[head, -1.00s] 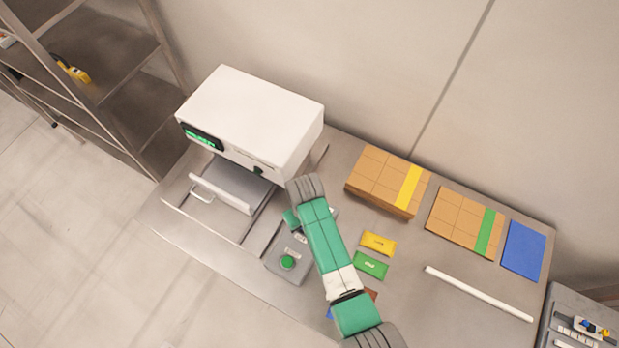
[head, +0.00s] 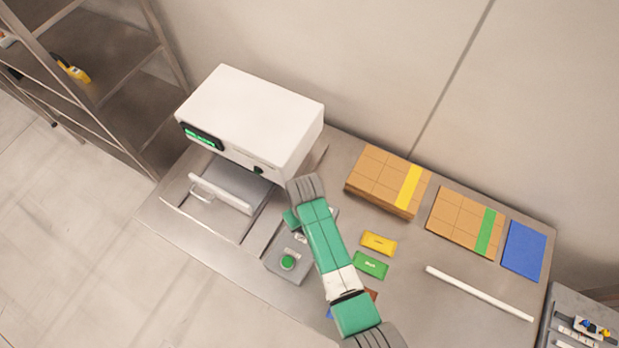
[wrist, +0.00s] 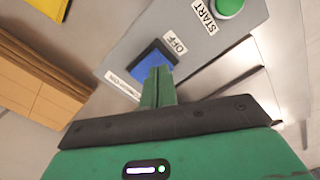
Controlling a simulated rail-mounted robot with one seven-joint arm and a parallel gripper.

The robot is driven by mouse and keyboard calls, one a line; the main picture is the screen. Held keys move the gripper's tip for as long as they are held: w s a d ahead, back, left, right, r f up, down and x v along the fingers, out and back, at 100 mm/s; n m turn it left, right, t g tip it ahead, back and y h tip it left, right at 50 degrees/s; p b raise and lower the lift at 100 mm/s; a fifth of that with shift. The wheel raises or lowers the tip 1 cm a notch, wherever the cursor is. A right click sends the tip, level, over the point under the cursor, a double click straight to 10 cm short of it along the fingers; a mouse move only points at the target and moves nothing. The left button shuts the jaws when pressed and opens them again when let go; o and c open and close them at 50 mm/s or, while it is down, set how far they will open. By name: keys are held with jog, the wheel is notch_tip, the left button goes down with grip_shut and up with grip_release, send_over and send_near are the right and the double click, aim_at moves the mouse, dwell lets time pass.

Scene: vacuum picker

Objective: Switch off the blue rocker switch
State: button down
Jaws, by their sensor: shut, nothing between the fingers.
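The blue rocker switch (wrist: 155,62) sits on the grey control box (wrist: 205,50), beside a label reading OFF, in the wrist view. My gripper (wrist: 158,72) is shut and empty, with its green fingertips over the lower right part of the switch. They hide part of it, and I cannot tell whether they touch it. In the head view the control box (head: 290,267) stands at the front of the bench, and my arm covers the switch. My gripper (head: 291,219) shows only in part there, left of my arm.
A green START button (head: 288,262) is on the same box. A white machine (head: 250,115) with an open drawer (head: 232,187) stands behind it. Yellow (head: 379,243) and green (head: 371,265) cards lie right of my arm. Cardboard boxes (head: 385,180) stand at the back right.

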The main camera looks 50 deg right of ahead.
jog(key=shift+f+b, duration=0.65)
jog(key=shift+f, duration=0.35)
jog(key=shift+r, duration=0.1)
notch_tip(320, 180, up, 7)
jog(key=p, duration=0.7)
jog(key=shift+r, duration=0.1)
dwell(0.4)
